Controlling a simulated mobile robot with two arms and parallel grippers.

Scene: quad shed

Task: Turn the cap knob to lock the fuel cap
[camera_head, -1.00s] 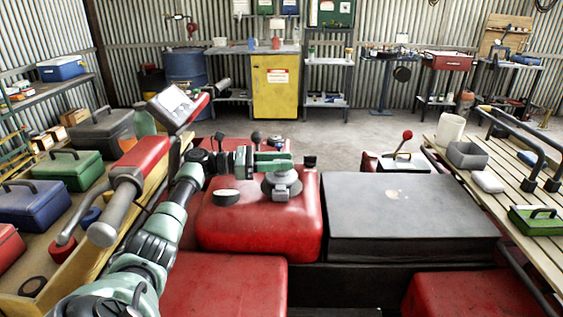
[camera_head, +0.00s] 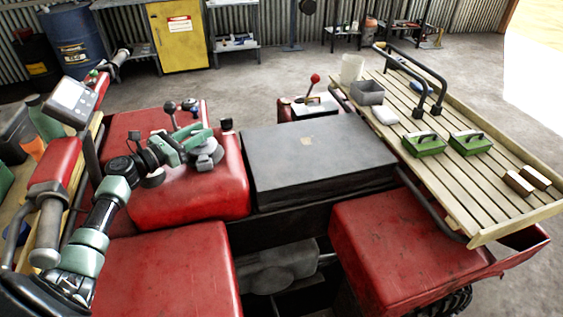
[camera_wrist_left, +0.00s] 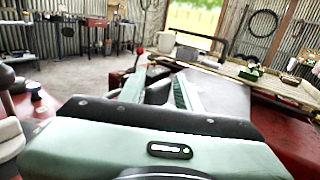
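The grey round fuel cap (camera_head: 207,160) with its raised knob (camera_head: 205,148) sits on top of the red tank (camera_head: 190,195), left of centre in the head view. My left gripper (camera_head: 199,137) reaches in from the left, its green fingers just behind and above the knob. In the left wrist view its two fingers (camera_wrist_left: 158,92) stand apart with a gap between them. I see nothing held in them. The cap cannot be made out in the wrist view, and I cannot tell whether a finger touches the knob. My right gripper is not in view.
A small dark disc (camera_head: 153,179) lies on the tank left of the cap. The handlebar grip (camera_head: 50,225) is at left.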

